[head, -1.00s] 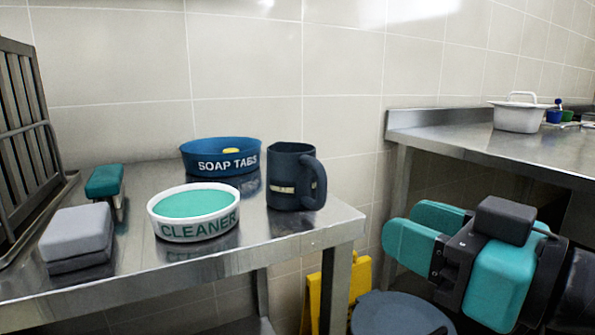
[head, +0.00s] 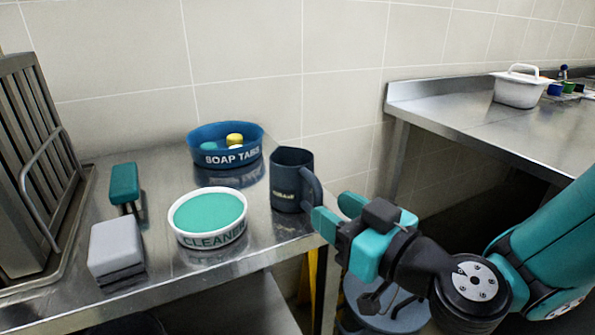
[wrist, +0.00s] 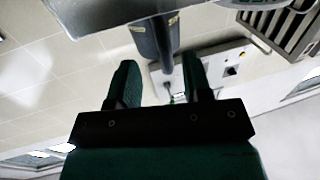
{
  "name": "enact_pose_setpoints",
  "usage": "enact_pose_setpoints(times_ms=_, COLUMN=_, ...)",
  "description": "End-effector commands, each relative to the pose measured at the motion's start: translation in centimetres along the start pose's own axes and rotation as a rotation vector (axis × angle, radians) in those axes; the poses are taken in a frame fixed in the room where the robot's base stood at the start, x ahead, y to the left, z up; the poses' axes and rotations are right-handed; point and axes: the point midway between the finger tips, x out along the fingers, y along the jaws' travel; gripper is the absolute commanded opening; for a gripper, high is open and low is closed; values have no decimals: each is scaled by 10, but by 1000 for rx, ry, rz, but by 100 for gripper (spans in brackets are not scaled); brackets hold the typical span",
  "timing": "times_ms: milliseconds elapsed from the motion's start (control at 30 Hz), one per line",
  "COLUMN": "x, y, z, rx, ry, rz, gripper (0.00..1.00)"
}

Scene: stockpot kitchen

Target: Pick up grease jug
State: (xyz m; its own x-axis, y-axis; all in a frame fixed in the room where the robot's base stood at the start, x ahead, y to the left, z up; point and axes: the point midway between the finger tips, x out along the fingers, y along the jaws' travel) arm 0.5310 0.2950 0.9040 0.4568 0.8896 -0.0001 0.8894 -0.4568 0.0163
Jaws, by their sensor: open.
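The grease jug (head: 287,180) is a dark blue-grey jug with a small label, upright near the right end of the steel table. Its handle is on its right side, facing my gripper. My gripper (head: 332,208) is open, at the table's right edge, just right of the jug. The nearer finger overlaps the handle's lower part in the head view, and I cannot tell whether they touch. In the wrist view the jug (wrist: 150,40) hangs at the top, ahead of the open fingers of my gripper (wrist: 160,82), with its handle roughly in line with the gap.
On the steel table (head: 165,240) stand a white CLEANER tub (head: 205,240), a blue SOAP TABS bowl (head: 228,158), a grey sponge block (head: 116,248), a green-topped brush (head: 124,183) and a rack (head: 30,150). A lidded round bin (head: 385,305) is below my gripper. Another counter (head: 460,110) is at right.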

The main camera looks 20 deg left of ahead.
Motion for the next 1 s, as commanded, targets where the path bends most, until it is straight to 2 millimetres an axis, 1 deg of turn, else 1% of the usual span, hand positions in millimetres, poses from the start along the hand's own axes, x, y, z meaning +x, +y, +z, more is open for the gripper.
enact_pose_setpoints(times_ms=133, x=10, y=-2, z=-5, rx=1, ry=-1, rz=-3, gripper=45)
enact_pose_setpoints(times_ms=300, x=30, y=-6, z=-11, rx=0, ry=-1, rz=-3, gripper=45)
enact_pose_setpoints(times_ms=400, x=42, y=-6, z=-10, rx=0, ry=-1, rz=-3, gripper=45)
enact_pose_setpoints(times_ms=500, x=50, y=-6, z=-7, rx=0, ry=-1, rz=-2, gripper=45)
enact_pose_setpoints(times_ms=800, x=53, y=-6, z=-4, rx=0, ry=0, rz=-1, gripper=45)
enact_pose_setpoints(times_ms=867, x=53, y=-6, z=-4, rx=0, ry=0, rz=-1, gripper=31)
enact_pose_setpoints(times_ms=900, x=52, y=-6, z=-4, rx=0, ry=0, rz=-1, gripper=22)
enact_pose_setpoints(times_ms=1000, x=52, y=-6, z=-4, rx=0, ry=0, rz=-1, gripper=0)
